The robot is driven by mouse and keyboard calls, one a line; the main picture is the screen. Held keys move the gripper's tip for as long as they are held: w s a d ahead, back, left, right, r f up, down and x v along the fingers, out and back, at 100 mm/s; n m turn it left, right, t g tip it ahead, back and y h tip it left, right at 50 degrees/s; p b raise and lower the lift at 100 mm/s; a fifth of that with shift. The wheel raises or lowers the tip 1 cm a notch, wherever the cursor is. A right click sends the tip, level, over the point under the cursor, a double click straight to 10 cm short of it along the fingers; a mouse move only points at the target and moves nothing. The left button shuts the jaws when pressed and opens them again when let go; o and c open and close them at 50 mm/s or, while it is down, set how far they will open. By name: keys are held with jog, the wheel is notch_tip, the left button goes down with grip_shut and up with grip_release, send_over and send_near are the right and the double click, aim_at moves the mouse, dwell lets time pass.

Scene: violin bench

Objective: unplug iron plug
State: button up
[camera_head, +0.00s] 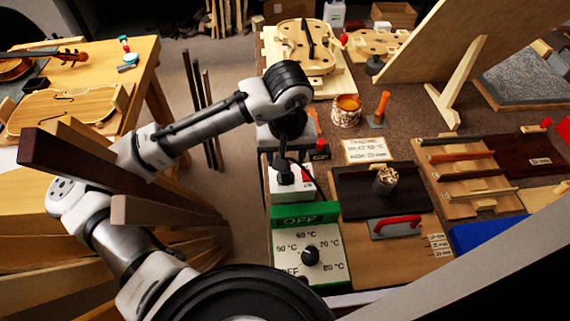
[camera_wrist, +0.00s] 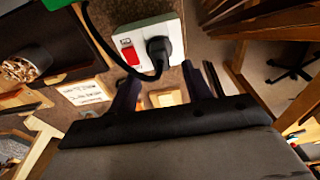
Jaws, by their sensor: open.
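The iron plug is black and sits in a white socket box (camera_head: 290,190). In the wrist view the plug (camera_wrist: 158,47) is seated in the face of the box (camera_wrist: 150,27), beside a red switch (camera_wrist: 130,55). A black cable loops from the plug past the switch. My gripper (camera_wrist: 160,75) is open, its two dark fingers apart and empty. The plug lies just beyond the fingertips, roughly in line with the gap between them. In the head view my gripper (camera_head: 285,150) is over the box; my wrist partly hides the plug.
A control box (camera_head: 310,245) with a dial and a green OFF display stands in front of the socket. A red-handled tool (camera_head: 397,228) lies nearby.

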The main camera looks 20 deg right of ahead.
aim_at(285, 175)
jog(key=f, duration=0.5)
jog(key=shift+w+d+f, duration=0.1)
jog(key=shift+w+f, duration=0.25)
grip_shut()
dwell(0.3)
